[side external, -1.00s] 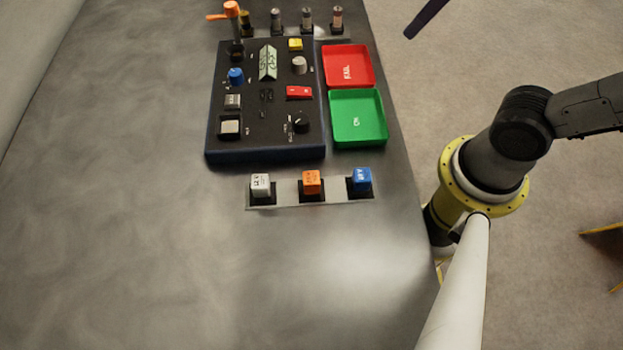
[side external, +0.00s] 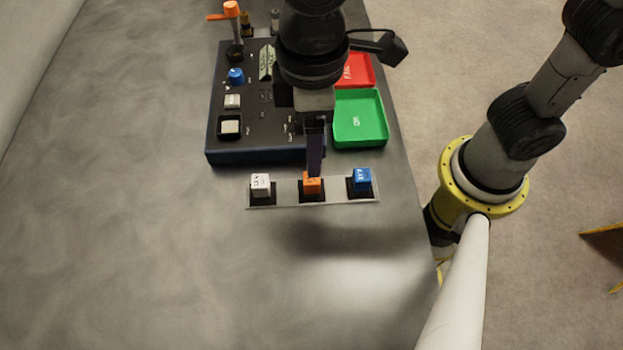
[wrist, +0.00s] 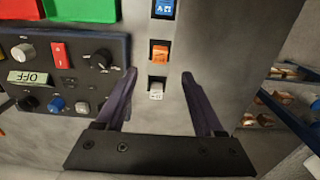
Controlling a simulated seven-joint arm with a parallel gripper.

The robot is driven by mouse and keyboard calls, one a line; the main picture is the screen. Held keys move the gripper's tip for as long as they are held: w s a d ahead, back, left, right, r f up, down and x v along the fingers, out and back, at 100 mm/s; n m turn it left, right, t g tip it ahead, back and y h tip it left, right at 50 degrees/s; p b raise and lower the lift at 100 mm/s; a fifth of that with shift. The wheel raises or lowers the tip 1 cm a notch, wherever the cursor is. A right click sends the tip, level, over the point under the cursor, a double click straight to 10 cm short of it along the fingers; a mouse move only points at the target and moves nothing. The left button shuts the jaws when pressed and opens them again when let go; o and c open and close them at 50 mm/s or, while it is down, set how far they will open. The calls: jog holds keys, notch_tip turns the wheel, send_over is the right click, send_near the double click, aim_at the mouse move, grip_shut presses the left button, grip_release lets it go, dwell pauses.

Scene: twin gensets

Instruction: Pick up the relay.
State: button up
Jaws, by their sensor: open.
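Three small labelled cubes, which look like relays, sit in dark sockets on a pale strip (side external: 284,199): a white one (side external: 260,184), an orange one (side external: 311,187) and a blue one (side external: 361,179). I cannot tell from the labels which is meant by the relay. My gripper (side external: 315,172) points down, and one finger partly covers the orange cube in the side view. In the wrist view my gripper (wrist: 159,75) is open and empty, with the white cube (wrist: 156,88) and orange cube (wrist: 159,50) showing between and just beyond its fingertips. The blue cube (wrist: 164,8) is farther up.
A dark control panel (side external: 262,153) with knobs and switches stands behind the strip. A green tray (side external: 360,118) and a red tray (side external: 358,70) lie beside it. An orange-topped lever (side external: 232,10) stands at the back. The table left and front of the strip is clear.

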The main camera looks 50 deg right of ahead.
aim_at(311, 182)
notch_tip(311, 182, down, 11)
jog(key=shift+r, duration=0.1)
grip_shut()
dwell(0.7)
